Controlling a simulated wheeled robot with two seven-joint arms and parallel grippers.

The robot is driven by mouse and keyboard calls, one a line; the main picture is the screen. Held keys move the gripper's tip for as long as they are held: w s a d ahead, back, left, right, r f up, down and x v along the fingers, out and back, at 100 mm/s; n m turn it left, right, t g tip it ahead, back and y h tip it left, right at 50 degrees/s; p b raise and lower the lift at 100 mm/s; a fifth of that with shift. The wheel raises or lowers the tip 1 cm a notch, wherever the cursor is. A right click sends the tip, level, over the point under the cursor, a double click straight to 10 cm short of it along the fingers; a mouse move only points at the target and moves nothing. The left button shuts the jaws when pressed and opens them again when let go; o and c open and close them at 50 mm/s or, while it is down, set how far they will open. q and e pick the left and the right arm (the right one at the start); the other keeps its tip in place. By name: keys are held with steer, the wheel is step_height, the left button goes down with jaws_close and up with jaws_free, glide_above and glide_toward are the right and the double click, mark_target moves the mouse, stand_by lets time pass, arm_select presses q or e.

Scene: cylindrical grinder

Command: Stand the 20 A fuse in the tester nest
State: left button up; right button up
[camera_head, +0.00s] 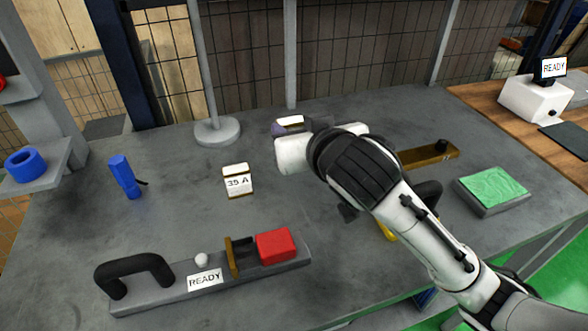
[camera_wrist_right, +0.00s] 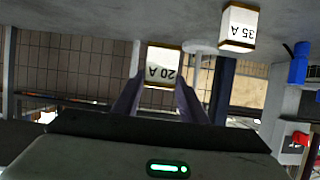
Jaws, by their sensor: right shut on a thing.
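My right gripper (camera_head: 289,124) reaches in over the table from the right, and its arm covers part of the tabletop. The wrist view shows its two fingers (camera_wrist_right: 161,100) closed on the sides of the 20 A fuse (camera_wrist_right: 163,66), a white block with a tan edge. The fuse's top (camera_head: 290,121) shows between the fingers in the head view. The tester (camera_head: 160,297) lies at the front, with a black handle, a READY label, a brass bracket (camera_head: 232,258) and a red block (camera_head: 276,246). The nest seems to be the gap by the bracket. My left gripper is not in view.
A 35 A fuse (camera_head: 237,180) stands upright mid-table. A blue tool (camera_head: 124,177) stands to its left. A grey pole base (camera_head: 217,131) is behind. A brass strip (camera_head: 428,155) and a green-topped block (camera_head: 493,188) are at right. The table is clear between the 35 A fuse and tester.

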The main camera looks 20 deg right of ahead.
step_height(320, 180, down, 8)
steer(key=shift+r+b, duration=0.25)
steer(key=shift+b, duration=0.35)
steer(key=shift+f, duration=0.1)
steer(key=o, duration=1.1)
steer(key=shift+f, duration=0.1)
